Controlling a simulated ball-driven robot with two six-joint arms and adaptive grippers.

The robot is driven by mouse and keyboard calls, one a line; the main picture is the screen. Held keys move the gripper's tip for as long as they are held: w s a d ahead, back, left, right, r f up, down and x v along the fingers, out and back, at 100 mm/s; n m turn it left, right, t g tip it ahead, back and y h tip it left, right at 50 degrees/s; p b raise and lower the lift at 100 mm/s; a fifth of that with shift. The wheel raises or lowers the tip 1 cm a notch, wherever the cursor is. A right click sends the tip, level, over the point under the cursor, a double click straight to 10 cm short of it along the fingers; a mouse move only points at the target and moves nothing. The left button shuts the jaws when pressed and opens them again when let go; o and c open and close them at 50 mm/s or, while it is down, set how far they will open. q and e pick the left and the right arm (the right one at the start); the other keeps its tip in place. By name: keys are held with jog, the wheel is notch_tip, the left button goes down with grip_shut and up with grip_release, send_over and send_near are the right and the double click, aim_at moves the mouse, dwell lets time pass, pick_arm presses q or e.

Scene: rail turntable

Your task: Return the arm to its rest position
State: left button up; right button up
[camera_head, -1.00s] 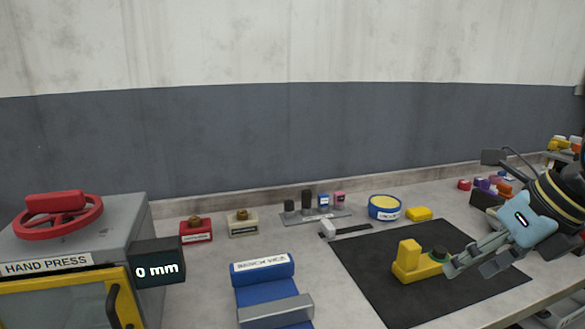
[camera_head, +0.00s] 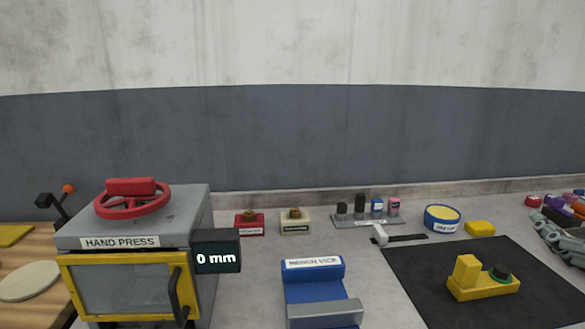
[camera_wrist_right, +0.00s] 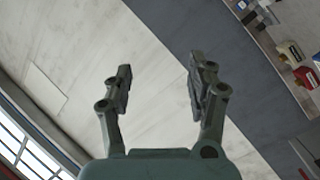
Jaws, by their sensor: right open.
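My right gripper (camera_wrist_right: 158,90) shows in the right wrist view with its two fingers spread apart and nothing between them. It points up toward the wall, and the bench lies off at the upper right of that view. In the head view only part of my right gripper (camera_head: 562,238) shows at the right edge, beyond the black mat (camera_head: 440,290). The yellow block piece (camera_head: 484,286) with a dark green round part stands on the mat, apart from the gripper. My left gripper is in neither view.
The grey hand press (camera_head: 196,268) with a red wheel (camera_head: 132,205) stands at the left. A blue bench vice (camera_head: 312,275) is in front centre. Small stamps, a blue round tin (camera_head: 442,218) and a yellow block (camera_head: 480,228) line the back. The wall (camera_head: 300,140) runs behind.

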jog(key=s+a+f+m+g+y, duration=0.2)
jog(key=s+a+f+g, duration=0.3)
jog(key=s+f, duration=0.4)
jog(key=s+a+f+m+g+y, duration=0.2)
jog(key=s+f+m+g, duration=0.1)
jog(key=s+f+g, duration=0.6)
notch_tip(320, 180, down, 32)
jog(key=s+d+b, duration=0.1)
jog(key=d+b, duration=0.1)
jog(key=b, duration=0.4)
jog(key=s+f+g+b, duration=0.1)
jog(key=s+f+b, duration=0.4)
jog(key=s+f, duration=1.4)
notch_tip(320, 180, down, 4)
jog(key=shift+d+f+g, duration=0.1)
jog(key=shift+d+g, duration=0.2)
jog(key=shift+d, duration=0.1)
jog(key=shift+s, duration=0.1)
